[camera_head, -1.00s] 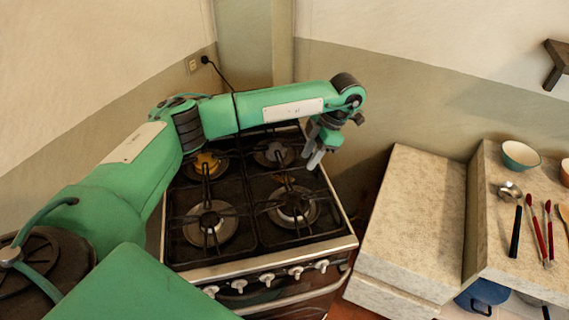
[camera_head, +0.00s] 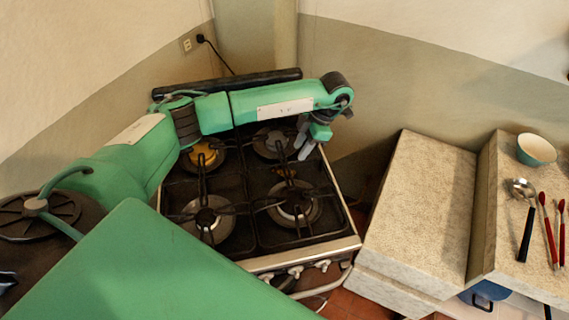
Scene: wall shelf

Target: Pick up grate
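The stove (camera_head: 300,258) stands in the corner with black grates over its burners. The right-hand grate (camera_head: 262,208) spans the front right and back right burners. The left-hand grate (camera_head: 178,205) lies over the left burners, partly hidden by my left arm. My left gripper (camera_head: 305,150) hangs over the back right part of the stove, its grey fingers pointing down at the right-hand grate's right edge. The fingers look close together, but I cannot tell the gap or whether they touch the grate. My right gripper is not in view.
A stone counter (camera_head: 420,205) stands right of the stove. Another counter farther right holds a bowl (camera_head: 536,150), a ladle (camera_head: 524,215) and red-handled utensils (camera_head: 548,230). A blue pot (camera_head: 484,295) sits below. Walls close off the back.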

